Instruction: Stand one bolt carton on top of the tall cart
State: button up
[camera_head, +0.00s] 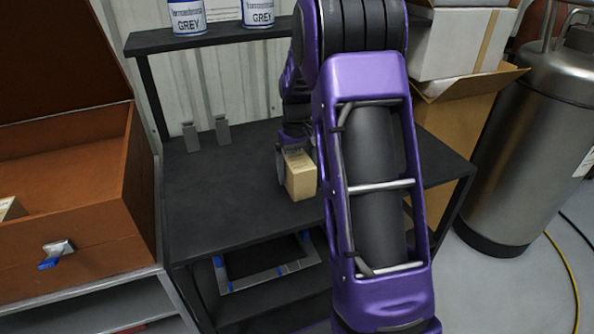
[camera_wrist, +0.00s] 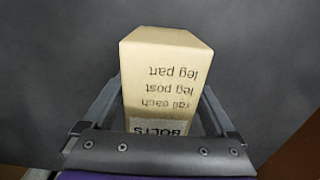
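A tan bolt carton (camera_head: 300,175) is at my gripper (camera_head: 296,152), over the dark top of the black cart (camera_head: 225,205). The carton is upright; I cannot tell whether its base touches the cart top. In the wrist view the carton (camera_wrist: 165,75) shows printed text and a "BOLTS" label, upside down. My gripper (camera_wrist: 163,95) has one finger against each side of it and looks shut on it. My purple arm hides the right part of the cart top.
Two grey metal uprights (camera_head: 206,134) stand at the cart's back left. Labelled cans (camera_head: 187,17) sit on the raised shelf (camera_head: 215,38). A brown open chest (camera_head: 75,245) is on the left. Cardboard boxes (camera_head: 452,110) and a steel tank (camera_head: 530,140) stand right.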

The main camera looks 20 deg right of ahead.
jog(key=shift+o, duration=0.2)
notch_tip(320, 180, up, 12)
jog(key=shift+r+p, duration=0.15)
jog(key=shift+p, duration=0.8)
